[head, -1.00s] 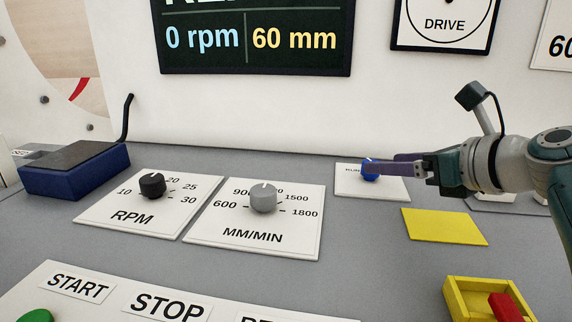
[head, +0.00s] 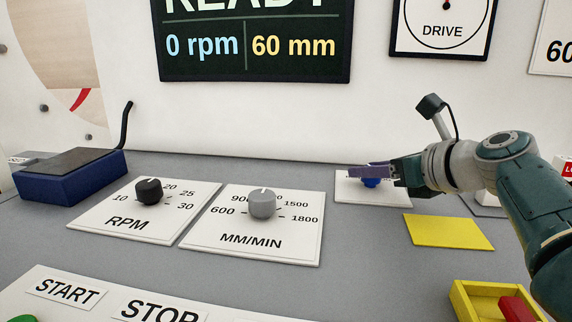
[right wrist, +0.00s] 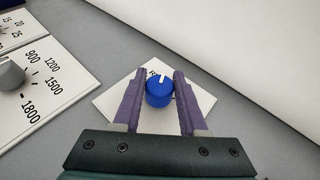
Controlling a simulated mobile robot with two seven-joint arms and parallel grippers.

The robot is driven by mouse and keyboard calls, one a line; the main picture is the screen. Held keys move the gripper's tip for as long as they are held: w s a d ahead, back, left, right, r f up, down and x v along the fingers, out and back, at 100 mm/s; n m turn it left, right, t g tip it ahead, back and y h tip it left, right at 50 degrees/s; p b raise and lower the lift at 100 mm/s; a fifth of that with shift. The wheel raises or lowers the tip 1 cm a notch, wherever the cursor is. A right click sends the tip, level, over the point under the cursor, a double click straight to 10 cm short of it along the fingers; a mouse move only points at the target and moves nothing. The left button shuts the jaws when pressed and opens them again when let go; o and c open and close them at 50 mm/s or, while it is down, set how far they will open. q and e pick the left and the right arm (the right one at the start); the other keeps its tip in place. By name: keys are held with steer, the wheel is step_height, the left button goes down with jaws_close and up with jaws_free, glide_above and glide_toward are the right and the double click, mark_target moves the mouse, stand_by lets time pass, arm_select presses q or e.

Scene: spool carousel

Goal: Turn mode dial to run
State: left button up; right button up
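The mode dial is a blue knob (head: 371,183) with a white pointer line, on a white plate (head: 398,192) at the right of the panel. In the right wrist view the blue dial (right wrist: 159,92) shows between my purple fingers, its pointer toward the top of the picture. A label starting with "R" is beside it, the rest hidden, so I cannot tell if the pointer meets it. My right gripper (head: 358,172) is open just above the dial; it also shows in the right wrist view (right wrist: 158,78), with a small gap on each side. My left gripper is out of view.
The black RPM knob (head: 149,191) and grey MM/MIN knob (head: 262,203) stand to the left. A yellow plate (head: 448,231) and a yellow tray (head: 462,300) lie nearer at the right. The display (head: 255,62) reads READY, 0 rpm, 60 mm. Bare grey panel lies around the plates.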

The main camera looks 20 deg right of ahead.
jaws_close()
steer(key=shift+n+y, duration=0.5)
steer(key=shift+n+g+y+b, duration=0.4)
steer(key=shift+n+g+y, duration=0.1)
steer(key=shift+n+y, duration=0.6)
steer(key=o, duration=0.5)
jaws_free()
steer(key=shift+o, duration=0.2)
